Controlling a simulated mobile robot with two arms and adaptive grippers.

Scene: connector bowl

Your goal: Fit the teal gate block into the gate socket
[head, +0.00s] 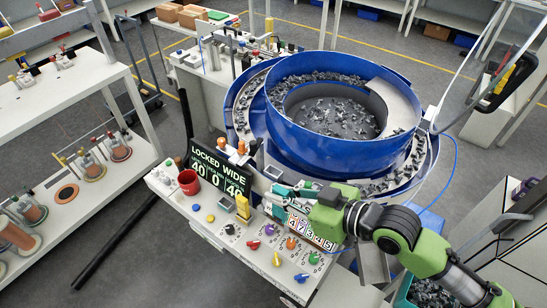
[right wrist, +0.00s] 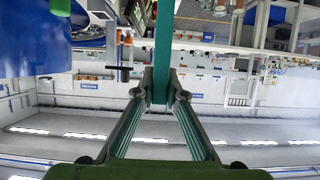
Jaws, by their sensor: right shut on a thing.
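My right gripper (head: 283,194) comes in from the right over the front console, beside the blue bowl. In the right wrist view its two fingers (right wrist: 160,92) close on the teal gate block (right wrist: 163,45). The block shows there as a long, narrow teal bar running up from the fingertips to the top edge. In the head view the block is small and hard to separate from the teal parts of the fingers. I cannot pick out the gate socket for certain; the hand covers part of the console's back edge. My left gripper is not in view.
The blue feeder bowl (head: 290,112) with dark connectors stands behind the hand. A sign (head: 217,168) reads "LOCKED WIDE 40 0 40". The console (head: 212,225) carries a red cup (head: 188,184), a yellow block (head: 243,206), a number panel (head: 310,229) and several coloured knobs.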

